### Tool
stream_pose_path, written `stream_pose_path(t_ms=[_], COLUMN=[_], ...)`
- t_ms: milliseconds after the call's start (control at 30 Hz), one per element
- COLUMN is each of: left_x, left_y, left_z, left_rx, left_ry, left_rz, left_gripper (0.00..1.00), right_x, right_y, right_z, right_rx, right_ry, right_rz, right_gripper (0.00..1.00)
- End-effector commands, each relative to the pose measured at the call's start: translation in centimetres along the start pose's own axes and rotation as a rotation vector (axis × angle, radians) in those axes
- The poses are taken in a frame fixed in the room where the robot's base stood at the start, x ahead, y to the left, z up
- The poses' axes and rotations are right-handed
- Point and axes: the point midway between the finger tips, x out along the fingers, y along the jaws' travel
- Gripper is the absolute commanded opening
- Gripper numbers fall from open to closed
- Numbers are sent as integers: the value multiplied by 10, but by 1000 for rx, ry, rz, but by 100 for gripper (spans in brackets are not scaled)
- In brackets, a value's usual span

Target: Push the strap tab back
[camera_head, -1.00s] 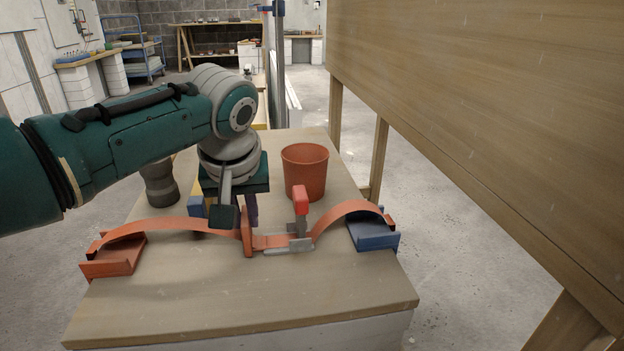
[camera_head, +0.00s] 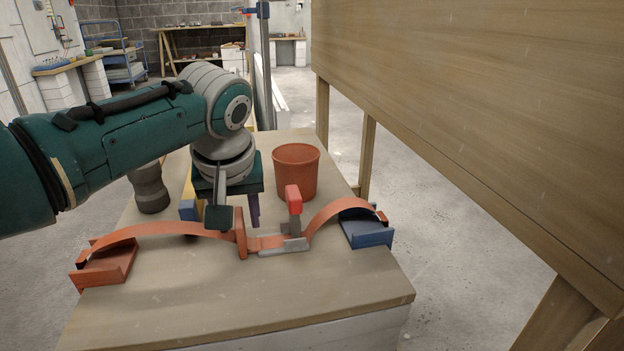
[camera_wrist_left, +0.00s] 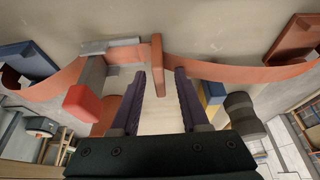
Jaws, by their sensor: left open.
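An orange strap (camera_head: 165,229) arches across the bench between a red holder (camera_head: 108,266) and a blue holder (camera_head: 368,232). Its upright orange tab (camera_head: 240,232) stands left of a grey buckle (camera_head: 283,247) with a red-tipped lever (camera_head: 293,199). My left gripper (camera_head: 243,214) is open just behind the strap, partly hidden by its own wrist. In the left wrist view, the tab (camera_wrist_left: 157,65) shows in the gap between the purple fingers of my left gripper (camera_wrist_left: 160,76), with no visible contact. My right gripper is not in view.
An orange-brown cup (camera_head: 296,172) stands behind the buckle. A dark grey cylindrical object (camera_head: 149,190) stands behind the strap at left. The bench front (camera_head: 235,300) is clear. A large wooden panel (camera_head: 480,110) rises on the right.

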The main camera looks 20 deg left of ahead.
Motion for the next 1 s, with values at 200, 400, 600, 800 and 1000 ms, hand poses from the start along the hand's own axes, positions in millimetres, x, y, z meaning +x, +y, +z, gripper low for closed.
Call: stream_pose_path(t_ms=[200, 400, 600, 800, 1000], left_x=[-42, -80, -96, -97, -97], left_y=[0, 0, 0, 0, 0], left_z=[-3, -2, -1, 0, 0], left_rx=[0, 0, 0, -1, 0], left_ry=[1, 2, 0, -1, 0], left_rz=[3, 2, 1, -1, 0], left_gripper=[45, 45, 45, 45, 45], right_x=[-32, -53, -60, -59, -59], right_y=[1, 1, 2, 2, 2], right_z=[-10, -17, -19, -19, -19], right_rx=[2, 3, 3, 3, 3], right_ry=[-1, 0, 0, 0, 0], right_rz=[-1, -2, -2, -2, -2], right_gripper=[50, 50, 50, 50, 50])
